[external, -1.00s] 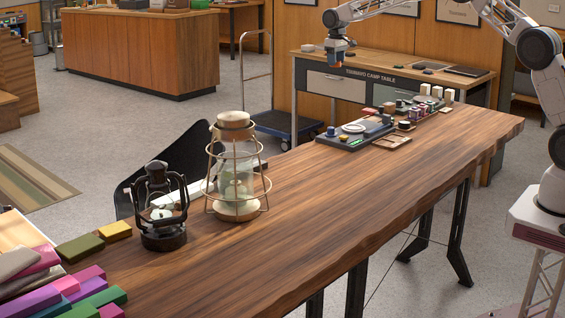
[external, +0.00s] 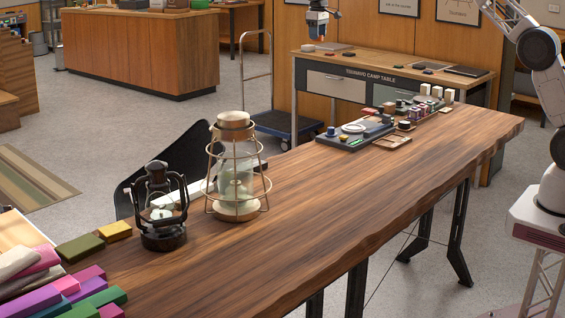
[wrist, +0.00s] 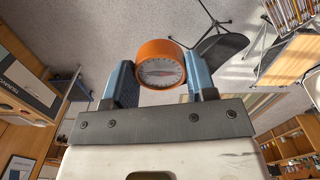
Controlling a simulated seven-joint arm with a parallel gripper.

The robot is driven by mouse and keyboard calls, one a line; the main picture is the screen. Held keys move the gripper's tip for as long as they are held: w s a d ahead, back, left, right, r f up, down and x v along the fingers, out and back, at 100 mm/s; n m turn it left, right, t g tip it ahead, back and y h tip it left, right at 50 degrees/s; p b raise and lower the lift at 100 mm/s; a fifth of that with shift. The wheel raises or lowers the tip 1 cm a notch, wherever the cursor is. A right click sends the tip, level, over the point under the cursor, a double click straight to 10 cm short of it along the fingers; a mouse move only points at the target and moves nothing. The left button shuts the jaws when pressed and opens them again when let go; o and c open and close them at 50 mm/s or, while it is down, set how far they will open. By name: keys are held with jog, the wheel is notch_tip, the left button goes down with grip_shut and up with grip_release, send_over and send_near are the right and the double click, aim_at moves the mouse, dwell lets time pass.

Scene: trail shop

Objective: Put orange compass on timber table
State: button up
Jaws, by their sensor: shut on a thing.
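The orange compass (wrist: 161,66) shows in the wrist view as an orange round case with a white dial. It sits between the two blue fingers of my gripper (wrist: 160,82), which is shut on it. In the external view my gripper (external: 318,38) is high up at the top, in front of the wood-panelled wall, with a small bit of orange at its tip. The timber table (external: 330,205) is the long brown slab in the foreground. My gripper is well above and beyond its far edge, apart from it.
A dark lantern (external: 161,215) and a tall caged glass lantern (external: 235,180) stand on the table's left part. Coloured folded cloths (external: 60,290) fill the near left corner. Trays of small items (external: 352,133) lie at the far end. The middle is clear. A camp table (external: 372,78) stands behind.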

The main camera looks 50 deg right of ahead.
jog(key=s+a+n, duration=0.2)
jog(key=s+a, duration=0.4)
jog(key=a, duration=1)
jog(key=s+a+n, duration=0.3)
jog(key=s+a, duration=0.2)
jog(key=a, duration=1.2)
jog(key=s+a+n, duration=0.2)
jog(key=s+a, duration=0.4)
jog(key=a, duration=1)
jog(key=s+a+n, duration=0.7)
jog(key=s+a, duration=2.7)
jog(key=s, duration=0.4)
jog(key=f, duration=2.5)
jog(key=shift+a+f, duration=0.2)
jog(key=shift+a, duration=0.1)
jog(key=shift+f, duration=0.35)
jog(key=shift+w+a, duration=0.1)
jog(key=shift+w+a+f, duration=0.25)
jog(key=shift+w+a, duration=1.05)
jog(key=shift+a, duration=0.95)
jog(key=shift+w+a+f, duration=0.25)
jog(key=shift+w+a, duration=1.1)
jog(key=shift+a, duration=0.95)
jog(key=shift+w+a+f, duration=0.25)
jog(key=shift+w+a, duration=1.05)
jog(key=shift+a, duration=0.95)
